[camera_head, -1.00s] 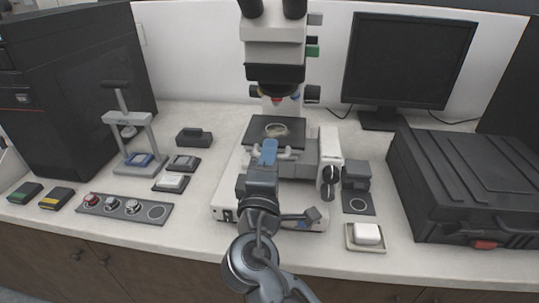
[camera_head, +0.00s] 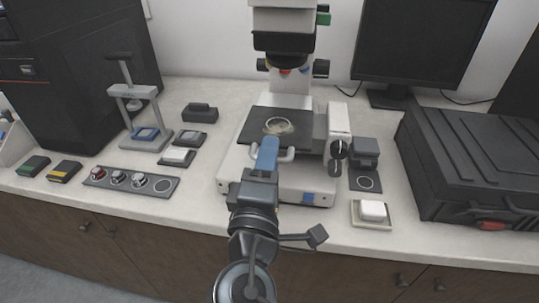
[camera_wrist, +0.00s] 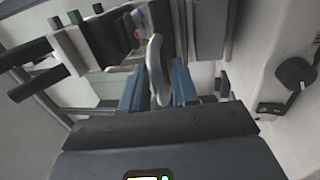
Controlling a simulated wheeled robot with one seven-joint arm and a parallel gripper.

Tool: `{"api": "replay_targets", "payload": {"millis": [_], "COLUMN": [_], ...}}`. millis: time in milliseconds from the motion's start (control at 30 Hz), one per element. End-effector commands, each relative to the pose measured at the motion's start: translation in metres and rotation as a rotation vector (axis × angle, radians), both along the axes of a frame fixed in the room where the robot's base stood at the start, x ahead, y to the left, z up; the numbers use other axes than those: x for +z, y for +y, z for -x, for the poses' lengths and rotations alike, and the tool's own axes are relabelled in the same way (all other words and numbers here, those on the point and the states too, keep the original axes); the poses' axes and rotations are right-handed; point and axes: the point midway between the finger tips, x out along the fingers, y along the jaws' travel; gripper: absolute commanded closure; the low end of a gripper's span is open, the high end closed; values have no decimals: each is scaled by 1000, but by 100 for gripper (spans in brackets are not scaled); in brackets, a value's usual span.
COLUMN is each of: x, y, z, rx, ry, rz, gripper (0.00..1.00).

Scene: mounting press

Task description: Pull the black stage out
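The black stage (camera_head: 253,127) is a flat dark plate on the white microscope, bearing a round pale dish (camera_head: 278,126). It juts forward, so the dish sits in front of the objectives (camera_head: 287,72). A pale handle (camera_head: 287,155) is on its front edge. My gripper (camera_head: 266,155) has blue fingers, one on each side of a pale handle bar (camera_wrist: 157,72) in the wrist view. The fingers look closed on the bar. The fingertips are partly hidden behind it.
A knob block (camera_head: 338,145) stands right of the stage. A small white dish (camera_head: 372,211) and a black case (camera_head: 470,165) lie further right. A grey strip with knobs (camera_head: 130,181) lies left. The counter's front edge passes below the microscope.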

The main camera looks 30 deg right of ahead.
Motion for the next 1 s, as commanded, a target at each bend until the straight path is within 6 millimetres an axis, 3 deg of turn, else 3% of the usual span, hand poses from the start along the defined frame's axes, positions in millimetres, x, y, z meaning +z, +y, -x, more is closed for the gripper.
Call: {"api": "replay_targets", "payload": {"millis": [333,700,1000], "x": [-2,-13,-13], "y": [4,37,45], "z": [5,50,63], "rx": [0,3,-1], "ry": [-1,0,0], "rz": [-1,0,0], "gripper": [70,70,70]}}
